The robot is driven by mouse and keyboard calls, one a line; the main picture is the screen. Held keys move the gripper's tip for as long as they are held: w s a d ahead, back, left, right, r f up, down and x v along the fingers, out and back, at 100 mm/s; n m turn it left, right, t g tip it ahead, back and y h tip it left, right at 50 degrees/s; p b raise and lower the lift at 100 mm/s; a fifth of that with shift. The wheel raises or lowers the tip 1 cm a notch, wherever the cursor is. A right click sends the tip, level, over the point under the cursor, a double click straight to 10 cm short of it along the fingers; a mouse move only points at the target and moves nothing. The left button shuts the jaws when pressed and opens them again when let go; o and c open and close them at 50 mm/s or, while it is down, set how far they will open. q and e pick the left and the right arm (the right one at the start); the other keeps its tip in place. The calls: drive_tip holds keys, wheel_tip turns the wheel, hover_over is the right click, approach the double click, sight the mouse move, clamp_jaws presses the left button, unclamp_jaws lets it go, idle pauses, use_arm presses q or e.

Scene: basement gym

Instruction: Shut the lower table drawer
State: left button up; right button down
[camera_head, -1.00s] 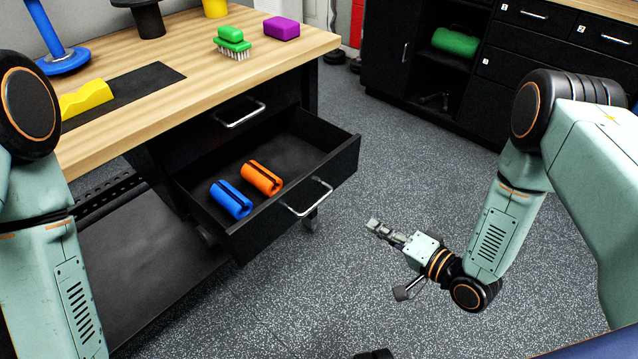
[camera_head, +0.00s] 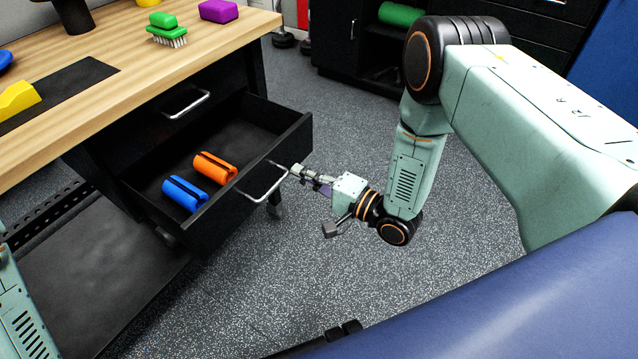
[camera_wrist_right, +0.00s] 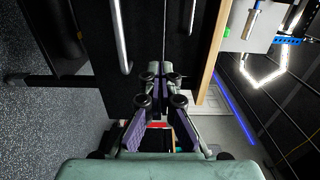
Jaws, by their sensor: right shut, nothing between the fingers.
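The lower table drawer (camera_head: 218,222) is pulled open under the wooden tabletop. It holds a blue grip (camera_head: 185,194) and an orange grip (camera_head: 214,168). Its silver handle (camera_head: 264,186) is on the front face. My right gripper (camera_head: 297,170) is shut and empty, with its tips at the drawer front near the right end of the handle; I cannot tell whether they touch. In the right wrist view the closed fingers (camera_wrist_right: 160,72) point at a black front panel with a vertical silver handle (camera_wrist_right: 120,38). My left gripper is out of view.
The upper drawer (camera_head: 160,120) is closed. The tabletop (camera_head: 120,90) holds a green brush (camera_head: 166,36), a purple block (camera_head: 218,11) and a yellow block (camera_head: 18,98). A black cabinet (camera_head: 345,40) stands at the back. Speckled floor (camera_head: 300,280) is free right of the drawer.

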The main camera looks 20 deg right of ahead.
sight(267, 156)
drive_tip(key=b+x, duration=0.1)
drive_tip(key=x, duration=0.5)
drive_tip(key=shift+w+a+b, duration=0.25)
drive_tip(key=shift+w+b, duration=0.05)
drive_tip(key=shift+b, duration=0.05)
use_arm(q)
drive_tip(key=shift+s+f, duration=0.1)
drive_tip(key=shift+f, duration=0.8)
use_arm(e)
drive_tip(key=shift+r, duration=0.15)
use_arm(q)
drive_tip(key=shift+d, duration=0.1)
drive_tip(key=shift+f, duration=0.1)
use_arm(e)
drive_tip(key=shift+w, duration=0.1)
